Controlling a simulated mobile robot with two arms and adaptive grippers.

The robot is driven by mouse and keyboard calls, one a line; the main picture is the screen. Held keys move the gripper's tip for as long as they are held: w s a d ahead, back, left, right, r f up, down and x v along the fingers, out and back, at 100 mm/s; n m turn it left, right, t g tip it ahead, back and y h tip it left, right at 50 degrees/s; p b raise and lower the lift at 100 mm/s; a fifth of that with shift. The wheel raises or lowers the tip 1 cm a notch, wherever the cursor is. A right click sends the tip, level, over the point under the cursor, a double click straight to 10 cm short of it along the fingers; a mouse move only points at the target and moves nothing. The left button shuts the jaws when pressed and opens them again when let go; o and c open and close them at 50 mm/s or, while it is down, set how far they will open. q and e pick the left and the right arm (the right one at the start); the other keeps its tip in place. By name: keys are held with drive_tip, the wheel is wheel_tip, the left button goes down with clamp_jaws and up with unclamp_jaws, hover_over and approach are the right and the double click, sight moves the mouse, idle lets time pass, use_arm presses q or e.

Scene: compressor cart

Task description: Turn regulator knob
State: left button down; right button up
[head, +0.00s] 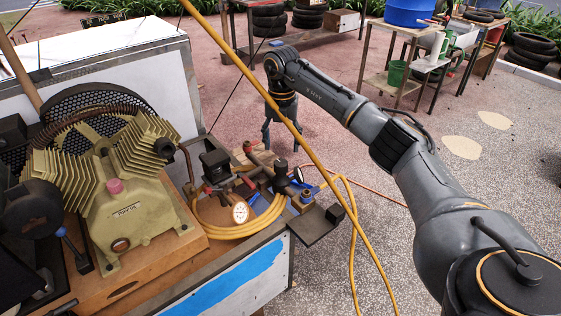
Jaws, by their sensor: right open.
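The cart's fittings stand at its right end. A round white-faced gauge (240,212) sits in front, and a smaller gauge (298,174) is farther right. Between them are dark metal fittings with an upright dark cylindrical part (281,172); I cannot tell for sure whether this is the regulator knob. My right gripper (281,147) is open and empty, fingers pointing down. In the picture it is just above and behind these fittings, apparently without touching them. My left gripper is not in view.
A finned compressor (128,210) sits on a wooden base at left. A yellow hose (352,250) coils around the fittings and hangs past the cart's right end; another yellow line crosses in front of my right arm. A work table (402,35) stands behind. Paved floor right is open.

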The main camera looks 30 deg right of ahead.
sight(281, 162)
wheel_tip(281, 162, down, 8)
drive_tip(key=shift+w+r+p, duration=0.1)
drive_tip(key=shift+w+p, duration=0.05)
drive_tip(key=shift+p, duration=0.2)
drive_tip(key=c, duration=1.2)
